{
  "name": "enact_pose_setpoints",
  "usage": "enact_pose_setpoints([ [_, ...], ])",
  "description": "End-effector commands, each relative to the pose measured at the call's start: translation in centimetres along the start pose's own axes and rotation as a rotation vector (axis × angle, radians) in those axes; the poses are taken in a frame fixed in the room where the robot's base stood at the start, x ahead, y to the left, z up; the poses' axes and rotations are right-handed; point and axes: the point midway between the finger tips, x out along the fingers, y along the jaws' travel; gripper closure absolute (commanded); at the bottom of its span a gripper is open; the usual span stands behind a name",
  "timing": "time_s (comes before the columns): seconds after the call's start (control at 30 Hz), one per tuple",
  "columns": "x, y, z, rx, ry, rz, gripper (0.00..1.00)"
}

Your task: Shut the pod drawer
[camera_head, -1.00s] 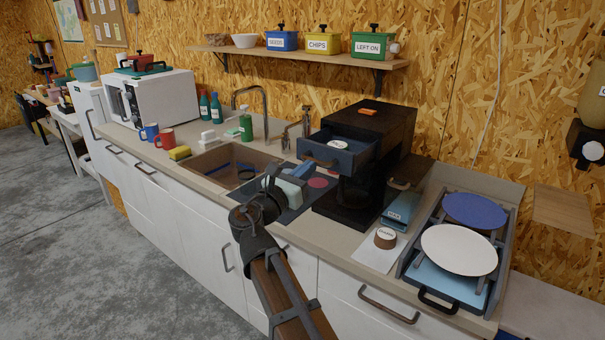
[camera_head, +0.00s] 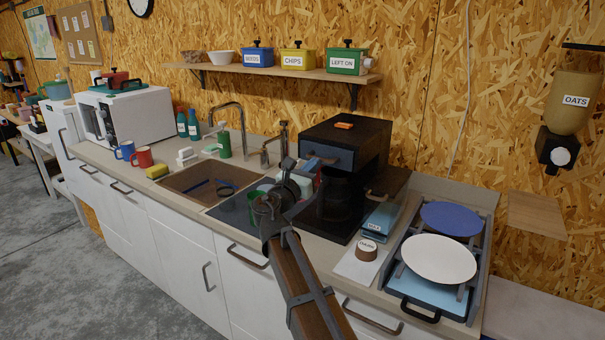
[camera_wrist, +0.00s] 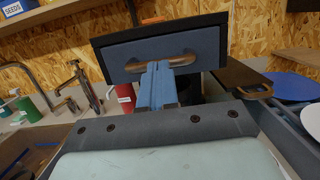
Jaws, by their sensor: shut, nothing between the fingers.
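The pod drawer (camera_head: 327,156) is the blue-grey front in the upper part of the dark coffee machine (camera_head: 372,136). It looks flush with the machine's body, with no open gap showing. In the wrist view, the drawer front (camera_wrist: 205,48) fills the upper middle, with its brown bar handle (camera_wrist: 187,60). My gripper (camera_wrist: 159,68) is shut and empty, its blue fingertips at the middle of the handle. I cannot tell whether they touch it. In the head view, my wrist and hand hide part of the area before the machine.
The sink (camera_head: 205,183) and tap (camera_head: 228,112) lie left of my arm. A rack with a white plate (camera_head: 438,258) and a blue plate (camera_head: 450,216) stands right of the machine. A shelf (camera_head: 290,76) hangs above.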

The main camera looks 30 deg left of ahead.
Motion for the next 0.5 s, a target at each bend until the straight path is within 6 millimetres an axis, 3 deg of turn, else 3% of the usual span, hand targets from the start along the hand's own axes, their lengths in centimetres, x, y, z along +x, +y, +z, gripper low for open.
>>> enact_pose_setpoints([
  [0.5,0.74,0.0,-0.03,0.0,-0.001,-0.002,1.0],
])
